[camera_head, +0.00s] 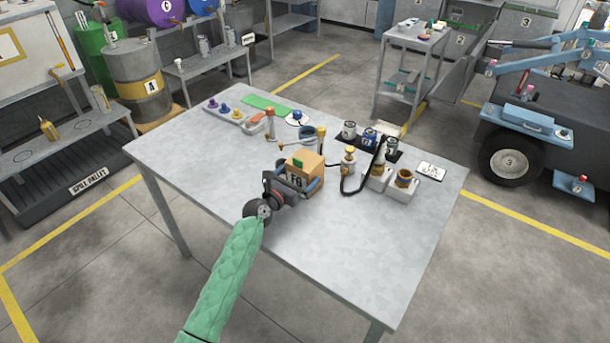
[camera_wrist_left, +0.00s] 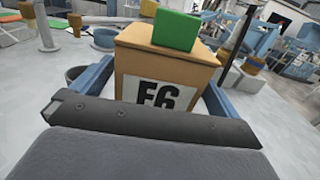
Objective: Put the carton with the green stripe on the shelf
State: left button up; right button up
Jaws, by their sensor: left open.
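The brown carton (camera_head: 304,168) with a green patch on top and an "F6" label stands on the grey table (camera_head: 220,150), near its middle. In the left wrist view, the carton (camera_wrist_left: 185,65) fills the centre, its label partly cut off by my gripper body. My left gripper (camera_head: 296,183) is at the carton's near side, with its blue fingers open, one on each side of it. Whether the fingers touch the carton cannot be told. My right gripper is not in view. Low shelving (camera_head: 205,64) stands at the back; which shelf is meant is unclear.
A pump bottle (camera_head: 349,160) and a dark hose (camera_head: 358,183) stand close right of the carton. Cans (camera_head: 369,138) and white holders (camera_head: 403,184) are farther right. Coloured caps (camera_head: 223,108) and a green mat (camera_head: 265,106) lie at the back. The table's left front is clear.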

pick_arm(q)
jog(key=shift+x, duration=1.6)
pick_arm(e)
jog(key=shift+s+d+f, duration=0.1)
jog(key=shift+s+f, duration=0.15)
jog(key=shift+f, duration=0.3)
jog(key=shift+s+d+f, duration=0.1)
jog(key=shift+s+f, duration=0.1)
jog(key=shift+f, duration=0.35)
pick_arm(q)
jog(key=shift+f, duration=0.1)
jog(key=shift+c, duration=0.2)
jog(key=c, duration=0.9)
jog(key=shift+p, duration=0.45)
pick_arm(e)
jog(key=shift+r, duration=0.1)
